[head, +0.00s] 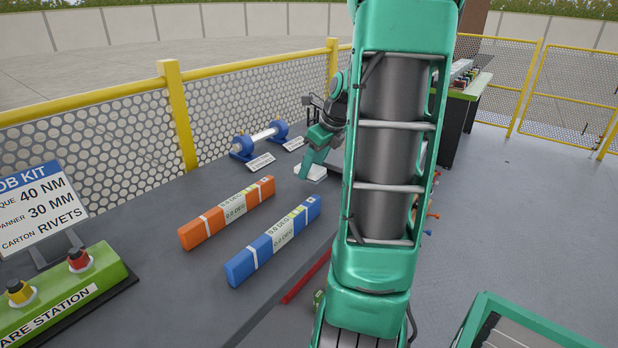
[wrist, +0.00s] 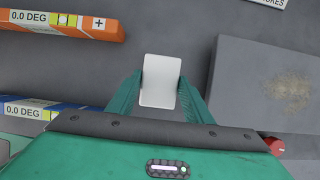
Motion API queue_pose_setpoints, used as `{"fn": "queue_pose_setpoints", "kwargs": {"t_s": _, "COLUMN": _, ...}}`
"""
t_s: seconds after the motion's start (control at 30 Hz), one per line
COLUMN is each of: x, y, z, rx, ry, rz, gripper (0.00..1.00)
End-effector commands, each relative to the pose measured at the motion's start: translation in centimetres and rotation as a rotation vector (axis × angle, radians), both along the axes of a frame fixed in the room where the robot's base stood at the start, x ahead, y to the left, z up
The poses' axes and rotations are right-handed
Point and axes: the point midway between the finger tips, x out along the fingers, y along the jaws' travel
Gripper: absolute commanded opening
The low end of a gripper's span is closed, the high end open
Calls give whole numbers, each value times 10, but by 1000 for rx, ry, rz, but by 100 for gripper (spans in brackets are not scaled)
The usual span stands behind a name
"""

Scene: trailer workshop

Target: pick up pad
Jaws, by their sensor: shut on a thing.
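A small white pad (wrist: 161,80) with rounded corners sits between the two green fingers of my gripper (wrist: 160,92) in the wrist view. The fingers touch it on both sides, so the gripper is shut on it. In the head view the white pad (head: 312,174) shows just below the gripper (head: 311,166), at the far part of the grey bench. I cannot tell whether the pad still touches the surface. My arm hides part of the bench in the head view.
An orange level (head: 228,212) and a blue level (head: 274,241) lie left of the arm. A grey block (wrist: 230,75) with a speckled patch is right of the gripper. A yellow-railed mesh fence (head: 120,125) runs along the back.

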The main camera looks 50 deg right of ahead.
Motion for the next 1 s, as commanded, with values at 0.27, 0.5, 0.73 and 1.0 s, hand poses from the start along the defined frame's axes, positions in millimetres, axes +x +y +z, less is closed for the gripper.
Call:
{"fn": "queue_pose_setpoints", "kwargs": {"t_s": 0.27, "x": 10, "y": 65, "z": 37, "rx": -2, "ry": -1, "rz": 9, "gripper": 24}}
{"fn": "queue_pose_setpoints", "kwargs": {"t_s": 0.5, "x": 16, "y": 101, "z": 57, "rx": 0, "ry": 0, "rz": 8, "gripper": 24}}
{"fn": "queue_pose_setpoints", "kwargs": {"t_s": 0.73, "x": 17, "y": 113, "z": 65, "rx": 1, "ry": 0, "rz": 5, "gripper": 24}}
{"fn": "queue_pose_setpoints", "kwargs": {"t_s": 1.0, "x": 17, "y": 113, "z": 65, "rx": 3, "ry": 1, "rz": 3, "gripper": 24}}
